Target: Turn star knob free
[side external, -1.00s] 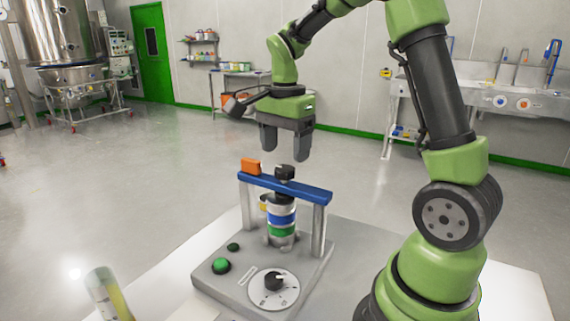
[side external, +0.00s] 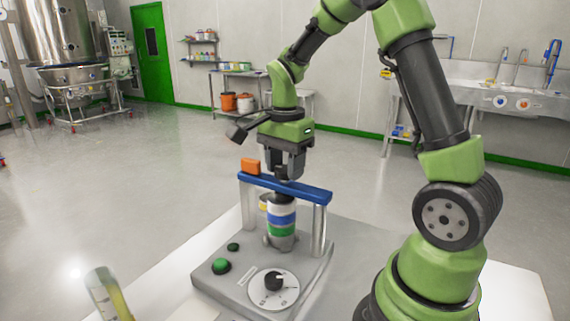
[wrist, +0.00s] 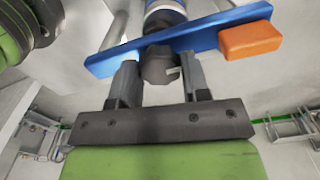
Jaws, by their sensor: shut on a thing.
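The dark star knob (wrist: 160,66) sits at the blue crossbar (wrist: 205,38), above a banded cylinder (side external: 281,222) of white, blue and green. The crossbar also shows in the side view (side external: 305,189), carried on two metal posts. My gripper (side external: 282,170) points down over the bar. In the wrist view its two fingers (wrist: 160,78) stand either side of the knob, shut on it. In the side view the fingers mostly hide the knob.
An orange block (side external: 251,166) sits on the bar's left end, close to my gripper. A vial with yellow contents (side external: 108,295) stands at front left.

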